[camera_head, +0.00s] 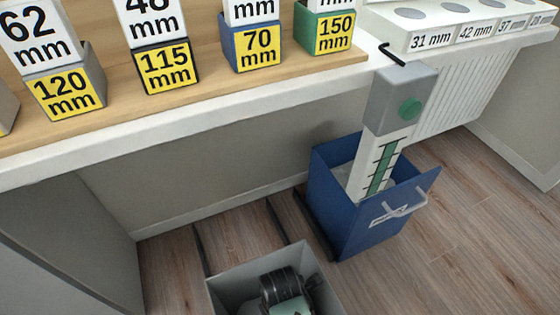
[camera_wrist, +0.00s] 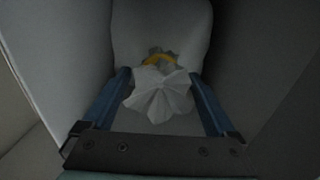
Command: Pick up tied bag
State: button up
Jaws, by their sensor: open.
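The tied bag (camera_wrist: 160,28) is pale grey-white, with a yellow tie around its neck and a crumpled white tuft fanning out above the tie. It shows in the wrist view, between dark container walls. My gripper (camera_wrist: 159,74) is open, with one blue finger on each side of the tuft and neck. I cannot tell whether either finger touches the bag. In the head view, the dark and mint-green end of my arm is down in the grey bin (camera_head: 232,275) at the bottom edge; the bag and fingers are hidden there.
A blue bin (camera_head: 372,228) with a pale handle stands right of the grey bin, with a tall grey-and-white piece with a green scale (camera_head: 385,160) upright in it. A shelf above holds labelled blocks (camera_head: 168,66). A radiator (camera_head: 455,95) is at right. Wooden floor (camera_head: 470,250) is clear at lower right.

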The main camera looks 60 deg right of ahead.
jog(key=shift+f, duration=0.85)
jog(key=shift+r, duration=0.1)
grip_shut()
jog(key=shift+r, duration=0.1)
